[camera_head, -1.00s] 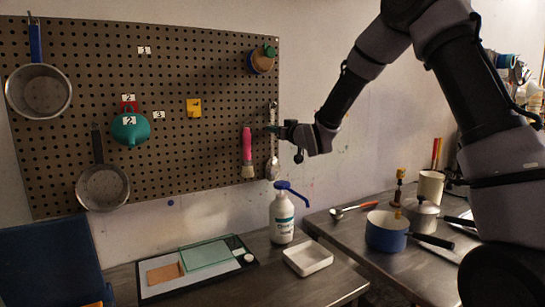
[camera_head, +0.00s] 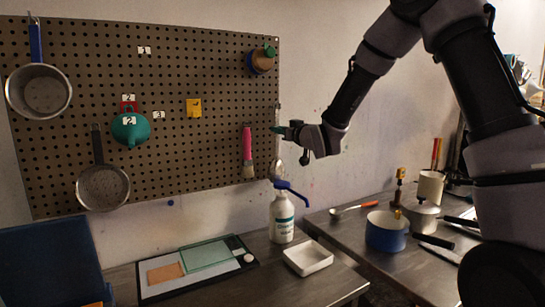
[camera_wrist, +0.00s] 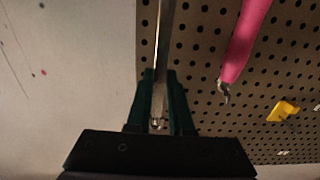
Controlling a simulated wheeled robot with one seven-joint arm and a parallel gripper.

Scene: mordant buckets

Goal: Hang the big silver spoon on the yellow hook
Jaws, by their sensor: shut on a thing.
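The big silver spoon (camera_head: 275,171) hangs bowl-down from my gripper (camera_head: 277,130) at the pegboard's right edge. In the wrist view, my gripper (camera_wrist: 160,80) has its green fingers shut on the spoon's handle (camera_wrist: 159,50) near its end. The yellow hook (camera_head: 194,108) is on the pegboard, left of my gripper and a little higher. It also shows at the right of the wrist view (camera_wrist: 284,110). The spoon is apart from the hook. Whether the spoon touches the board I cannot tell.
A pink-handled brush (camera_head: 247,150) hangs on the pegboard (camera_head: 215,65) between spoon and yellow hook. A white pump bottle (camera_head: 282,215) stands below the spoon.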

